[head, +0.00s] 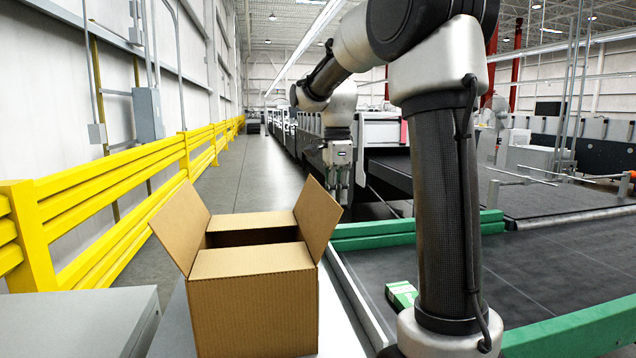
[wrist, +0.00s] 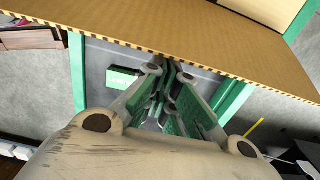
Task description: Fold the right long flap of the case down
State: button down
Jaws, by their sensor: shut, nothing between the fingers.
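The brown cardboard case (head: 252,315) stands upright with its top partly open. Its near short flap (head: 252,261) and far short flap (head: 250,221) lie folded inward, with a dark gap between them. The left long flap (head: 180,226) stands up, leaning outward. The right long flap (head: 318,216) also stands up, leaning outward to the right. My gripper (head: 342,190) points down just beyond and beside the right flap's upper edge. In the wrist view my gripper (wrist: 172,95) is shut and empty, and a cardboard panel (wrist: 170,35) spans the top. I cannot tell whether they touch.
A small green-and-white box (head: 401,294) lies right of the case; it also shows in the wrist view (wrist: 122,77). A dark conveyor (head: 560,270) with green rails is at right. A yellow guard rail (head: 110,205) runs along the left. A grey surface (head: 75,322) is at lower left.

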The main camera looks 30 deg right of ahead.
send_over(307, 220)
dwell(0.6)
